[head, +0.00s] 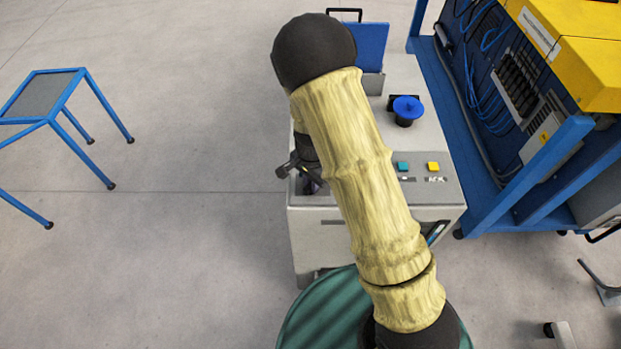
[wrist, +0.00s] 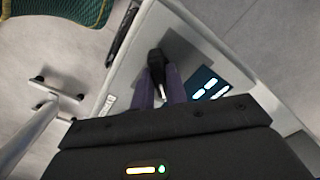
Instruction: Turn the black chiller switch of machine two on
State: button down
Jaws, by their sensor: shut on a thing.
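A grey machine cabinet (head: 318,235) stands below my arm in the head view. Its sloped panel also shows in the wrist view (wrist: 130,75). A black switch handle (wrist: 155,58) stands up from this panel in the wrist view. My gripper (wrist: 160,80) has its two purple fingers on either side of the handle and is shut on it. In the head view my gripper (head: 309,184) is at the cabinet's left front edge, partly hidden by my arm, and the switch cannot be made out. No label naming machine two is readable.
Teal (head: 402,167) and yellow (head: 433,166) buttons and a blue knob (head: 406,107) are on the cabinet. A blue rack (head: 530,195) with yellow units (head: 590,70) stands close on the right. A blue-framed stool (head: 45,95) is at left. Floor between stool and cabinet is clear.

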aim_at(310, 184)
jog(key=shift+s+a+m+p, duration=0.1)
jog(key=shift+m+p, duration=0.25)
jog(key=shift+m, duration=0.45)
jog(key=shift+s+a+m+p, duration=0.1)
jog(key=shift+m+p, duration=0.2)
jog(key=shift+m, duration=0.5)
jog(key=shift+w, duration=0.1)
jog(key=c, duration=1.4)
grip_release()
jog(key=shift+d, duration=0.1)
notch_tip(310, 184, up, 18)
jog(key=b, duration=0.1)
jog(key=shift+f, duration=0.25)
